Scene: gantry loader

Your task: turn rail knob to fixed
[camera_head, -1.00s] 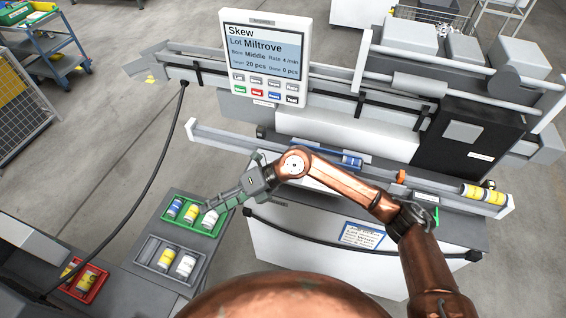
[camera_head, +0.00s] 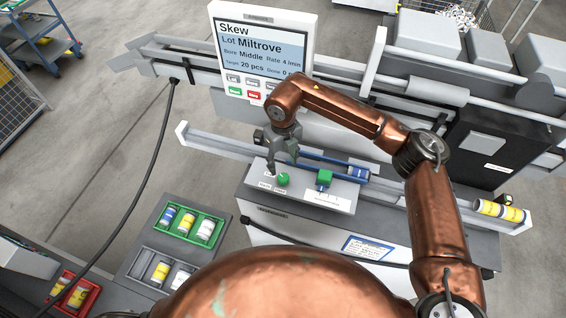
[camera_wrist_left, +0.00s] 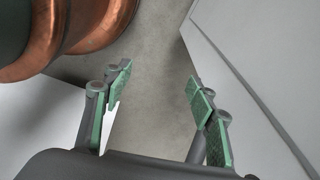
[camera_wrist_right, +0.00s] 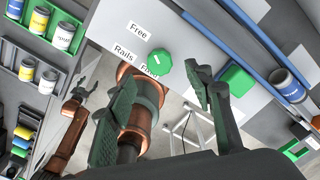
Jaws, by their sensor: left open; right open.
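The green rail knob (camera_head: 283,180) sits on the sloped pale panel of the machine, left of a green block. In the right wrist view the knob (camera_wrist_right: 163,64) shows a small white mark, beside the labels "Free" (camera_wrist_right: 138,33), "Rails" (camera_wrist_right: 123,53) and a partly hidden "Fixed" (camera_wrist_right: 149,71). I cannot tell surely which label the mark points at. My right gripper (camera_head: 282,166) is open and empty above the knob, fingers pointing down, apparently not touching it. My left gripper (camera_wrist_left: 152,98) is open and empty over bare floor, outside the head view.
The green block (camera_head: 325,177) stands right of the knob. Blue rails (camera_head: 330,163) run behind, with a blue-and-white can (camera_head: 358,172) at their right. A green tray (camera_head: 211,238) of cans is at left. The display (camera_head: 262,50) stands behind my right arm.

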